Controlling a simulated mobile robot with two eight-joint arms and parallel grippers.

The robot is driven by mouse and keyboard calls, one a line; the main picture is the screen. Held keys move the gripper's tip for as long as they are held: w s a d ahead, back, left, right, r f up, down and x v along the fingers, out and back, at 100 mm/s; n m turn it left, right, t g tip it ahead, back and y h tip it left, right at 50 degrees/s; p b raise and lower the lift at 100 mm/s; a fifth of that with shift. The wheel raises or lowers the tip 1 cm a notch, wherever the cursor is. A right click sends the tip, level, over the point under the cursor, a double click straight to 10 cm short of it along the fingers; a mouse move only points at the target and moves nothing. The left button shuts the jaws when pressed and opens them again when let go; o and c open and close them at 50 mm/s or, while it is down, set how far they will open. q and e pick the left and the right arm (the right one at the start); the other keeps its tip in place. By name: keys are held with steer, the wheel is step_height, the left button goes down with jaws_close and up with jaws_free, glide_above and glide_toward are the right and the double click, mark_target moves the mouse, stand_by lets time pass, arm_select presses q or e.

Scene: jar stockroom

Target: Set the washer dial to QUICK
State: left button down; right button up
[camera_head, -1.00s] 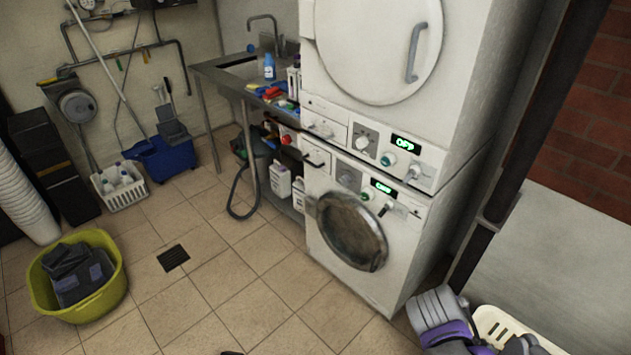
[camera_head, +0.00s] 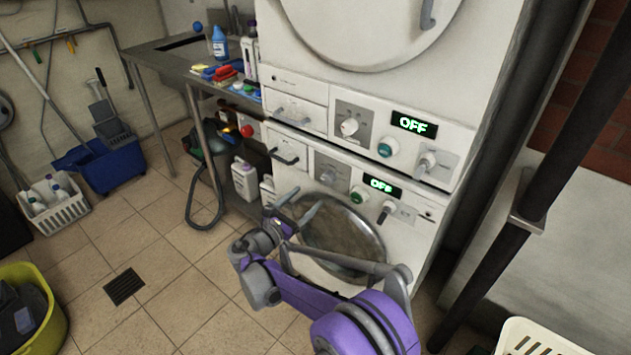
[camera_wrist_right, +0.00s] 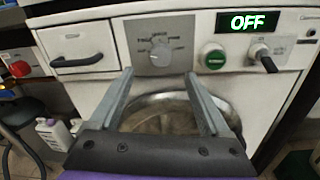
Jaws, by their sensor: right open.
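The washer (camera_head: 305,240) is the lower white machine under the dryer, with a round glass door. Its dial (camera_head: 328,176) is a grey knob on a grey plate at the left of its control panel. In the right wrist view the dial (camera_wrist_right: 160,55) is ahead of and between the fingers, its plate lettering too small to read. The washer display (camera_wrist_right: 249,22) reads OFF. My right gripper (camera_head: 297,210) is open and empty in front of the washer door, below the dial and apart from it. In the right wrist view its two fingers (camera_wrist_right: 160,95) are spread. My left gripper is not in view.
The dryer's similar dial (camera_head: 349,126) and OFF display (camera_head: 414,124) sit just above. A green button (camera_wrist_right: 214,58) and a lever knob (camera_wrist_right: 264,57) are right of the washer dial. A drawer handle (camera_wrist_right: 78,60) sticks out at left. A dark pipe stands at right.

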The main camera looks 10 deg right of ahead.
mark_target(326, 180)
steer(key=b+x, duration=0.1)
steer(key=x, duration=0.8)
steer(key=shift+w+d, duration=0.1)
steer(key=shift+d, duration=0.2)
jaws_close()
